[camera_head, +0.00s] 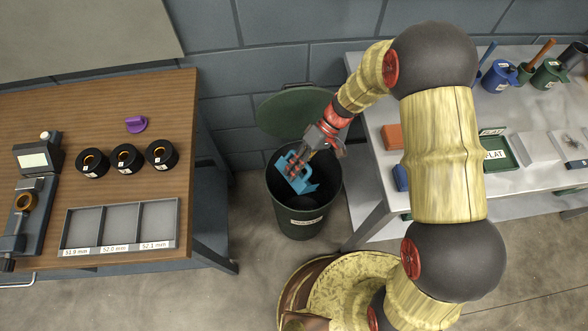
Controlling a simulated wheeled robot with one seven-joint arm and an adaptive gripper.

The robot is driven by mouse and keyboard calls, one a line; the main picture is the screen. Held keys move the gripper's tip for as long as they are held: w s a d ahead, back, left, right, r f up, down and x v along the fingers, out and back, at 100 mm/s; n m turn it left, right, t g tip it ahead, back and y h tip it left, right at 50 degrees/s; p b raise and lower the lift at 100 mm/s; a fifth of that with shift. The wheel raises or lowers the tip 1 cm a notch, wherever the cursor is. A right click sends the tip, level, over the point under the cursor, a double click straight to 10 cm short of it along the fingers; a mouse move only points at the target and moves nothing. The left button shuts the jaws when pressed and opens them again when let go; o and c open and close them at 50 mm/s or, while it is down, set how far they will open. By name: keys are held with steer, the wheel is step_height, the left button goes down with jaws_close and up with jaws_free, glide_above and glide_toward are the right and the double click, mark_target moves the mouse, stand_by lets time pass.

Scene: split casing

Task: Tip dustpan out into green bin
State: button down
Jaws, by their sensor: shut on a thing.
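The dustpan (297,178) is blue and tilted, over the mouth of the green bin. My gripper (300,160) is shut on it, reaching down from the upper right. The green bin (303,226) is dark, round and open, standing on the floor between the two tables. Its round lid (291,113) stands raised behind it. A white label is on the bin's front. I cannot tell whether anything lies on the dustpan, and the bin's bottom is too dark to make out.
A wooden table (105,195) at left holds several black rings, a purple piece (136,124), a measuring device and a labelled three-part tray (120,227). A grey table (390,172) at right holds cups, brushes and a green tray (500,151). My arm spans the space above it.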

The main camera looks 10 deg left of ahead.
steer(key=shift+r, duration=0.1)
steer(key=shift+s+a+r+t+h+p, duration=0.1)
steer(key=shift+r+t+h+p, duration=0.7)
steer(key=shift+p, duration=0.45)
step_height(320, 180, up, 2)
steer(key=t+h+p, duration=0.2)
steer(key=p, duration=0.2)
steer(key=shift+r, duration=0.1)
step_height(320, 180, up, 2)
steer(key=t+h+p, duration=0.2)
steer(key=p, duration=0.6)
steer(key=shift+p, duration=0.4)
steer(key=shift+r+p, duration=0.1)
steer(key=shift+p, duration=0.45)
steer(key=shift+t+h, duration=0.3)
